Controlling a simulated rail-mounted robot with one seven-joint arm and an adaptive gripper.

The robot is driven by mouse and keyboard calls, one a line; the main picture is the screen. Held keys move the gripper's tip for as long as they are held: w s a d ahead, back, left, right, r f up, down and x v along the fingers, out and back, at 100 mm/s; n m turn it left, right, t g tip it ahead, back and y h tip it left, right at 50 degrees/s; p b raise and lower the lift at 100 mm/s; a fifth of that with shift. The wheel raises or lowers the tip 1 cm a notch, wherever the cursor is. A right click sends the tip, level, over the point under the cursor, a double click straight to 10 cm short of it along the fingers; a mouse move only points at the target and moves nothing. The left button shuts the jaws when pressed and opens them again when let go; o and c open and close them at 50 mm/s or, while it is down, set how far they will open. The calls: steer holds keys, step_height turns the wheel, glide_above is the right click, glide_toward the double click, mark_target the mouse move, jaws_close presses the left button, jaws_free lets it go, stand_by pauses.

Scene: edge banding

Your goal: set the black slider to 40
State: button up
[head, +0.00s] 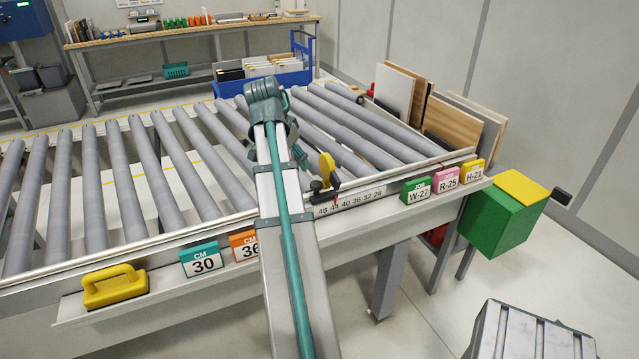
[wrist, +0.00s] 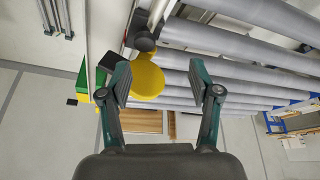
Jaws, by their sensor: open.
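The black slider (head: 317,186) sits on the rail at the table's front edge, with a yellow disc-shaped piece (head: 327,168) standing by it. A thin red pointer below it appears near 44 on the white scale (head: 350,199), which runs from 48 at left to 28 at right. In the wrist view, my gripper (wrist: 160,82) is open, with the yellow disc (wrist: 148,80) in view between its fingers, nearer the left one. I cannot tell whether they touch. A dark knob (wrist: 145,43) shows beyond the disc. In the head view, my arm hides most of the gripper.
Grey rollers (head: 90,180) fill the table behind the rail. Number cards, teal 30 (head: 202,260) and orange 36 (head: 243,246), stand left of the scale; green W-27 (head: 416,190) stands right. A yellow handle (head: 115,287) is at front left. Boards (head: 452,122) lean at far right.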

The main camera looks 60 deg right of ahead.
mark_target(316, 184)
steer(key=shift+m, duration=0.4)
steer(key=s+d+f, duration=0.1)
steer(key=f, duration=0.2)
steer(key=s+d+f+p, duration=0.1)
steer(key=d+f, duration=0.1)
steer(key=f, duration=0.1)
steer(key=s+d+f, duration=0.1)
steer(key=d+f, duration=0.1)
steer(key=f, duration=0.1)
steer(key=shift+s+d+f+p, duration=0.1)
steer(key=shift+s+f+p, duration=0.2)
steer(key=shift+f, duration=0.05)
jaws_close()
